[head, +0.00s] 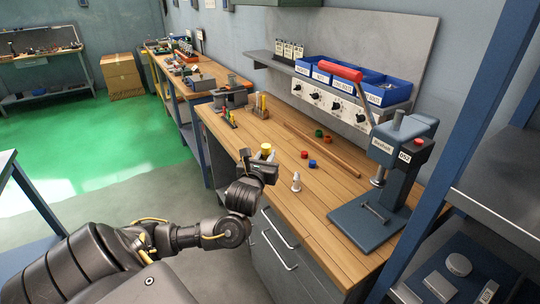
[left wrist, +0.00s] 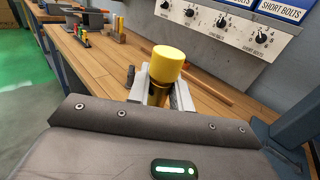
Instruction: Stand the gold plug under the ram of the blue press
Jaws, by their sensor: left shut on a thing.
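The gold plug (head: 266,148) is a short yellow cylinder, upright in my left gripper (head: 262,163). In the left wrist view the plug (left wrist: 168,63) stands up between the two pale fingers of the left gripper (left wrist: 160,95), which are shut on its lower part. The gripper is over the bench's front edge, left of and apart from the press. The blue press (head: 408,135) stands at the bench's right end, with a red-handled lever. Its ram (head: 378,176) is over the flat base plate (head: 350,221), with a gap between. My right gripper is not in view.
A silver pointed piece (head: 296,183) stands on the wooden bench (head: 325,185) between gripper and press. Small red, green and blue pieces (head: 312,163) and a long wooden rod (head: 322,149) lie behind. Blue bins (head: 388,95) sit on the shelf above. A blue post (head: 459,130) rises right of the press.

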